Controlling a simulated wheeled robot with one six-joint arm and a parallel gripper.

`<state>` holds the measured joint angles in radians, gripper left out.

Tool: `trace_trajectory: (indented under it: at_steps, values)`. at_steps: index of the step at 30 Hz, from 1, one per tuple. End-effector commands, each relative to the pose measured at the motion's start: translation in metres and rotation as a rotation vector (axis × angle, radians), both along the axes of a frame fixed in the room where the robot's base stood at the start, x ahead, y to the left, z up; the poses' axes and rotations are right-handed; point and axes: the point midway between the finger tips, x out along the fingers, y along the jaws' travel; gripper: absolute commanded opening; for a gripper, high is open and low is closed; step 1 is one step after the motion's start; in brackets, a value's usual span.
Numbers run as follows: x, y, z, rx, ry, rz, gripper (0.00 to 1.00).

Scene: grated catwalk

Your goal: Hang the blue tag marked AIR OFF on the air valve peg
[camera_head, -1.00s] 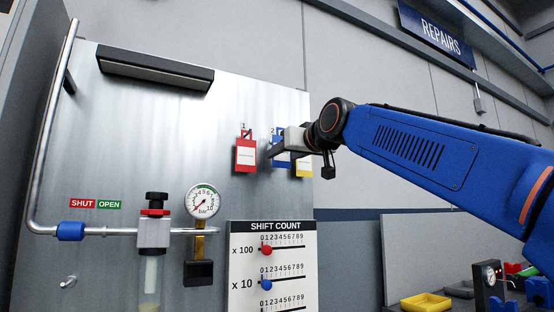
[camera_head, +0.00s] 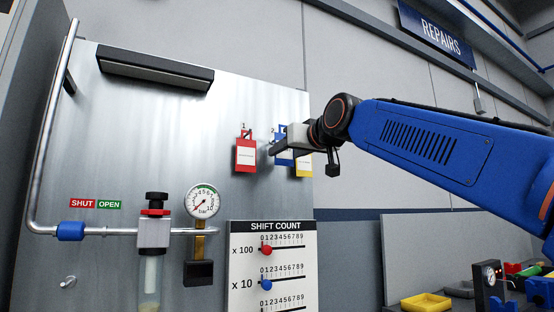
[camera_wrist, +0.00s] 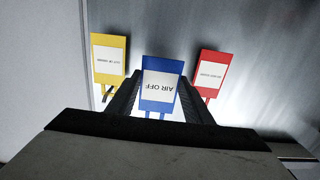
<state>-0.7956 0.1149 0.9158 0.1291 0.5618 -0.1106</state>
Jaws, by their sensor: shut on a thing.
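The blue tag marked AIR OFF (camera_wrist: 160,84) shows upside down in the wrist view, between the two fingers of my gripper (camera_wrist: 163,97). In the head view the blue tag (camera_head: 284,158) is partly hidden behind my gripper (camera_head: 275,148). My gripper is shut on the tag at the upper right of the metal board. The tag is close to its numbered place, between a red tag (camera_head: 246,155) and a yellow tag (camera_head: 304,165). I cannot tell whether it is still on its peg. A pale peg (camera_head: 68,282) sticks out at the board's lower left, below the SHUT and OPEN labels.
The red and yellow tags hang close on both sides of my gripper. A pipe with a blue fitting (camera_head: 71,231), a filter unit (camera_head: 153,232) and a pressure gauge (camera_head: 203,201) stand out from the board. A shift count panel (camera_head: 272,265) is below. The board's upper middle is clear.

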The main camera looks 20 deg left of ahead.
Motion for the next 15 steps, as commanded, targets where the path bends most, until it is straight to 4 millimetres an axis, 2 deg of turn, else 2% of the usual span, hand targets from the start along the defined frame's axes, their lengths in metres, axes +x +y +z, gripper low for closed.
trace_trajectory:
  at_steps: [15]
  values:
    - [-0.0080, -0.0096, -0.0001, 0.000, 0.000, 0.000, 0.30]
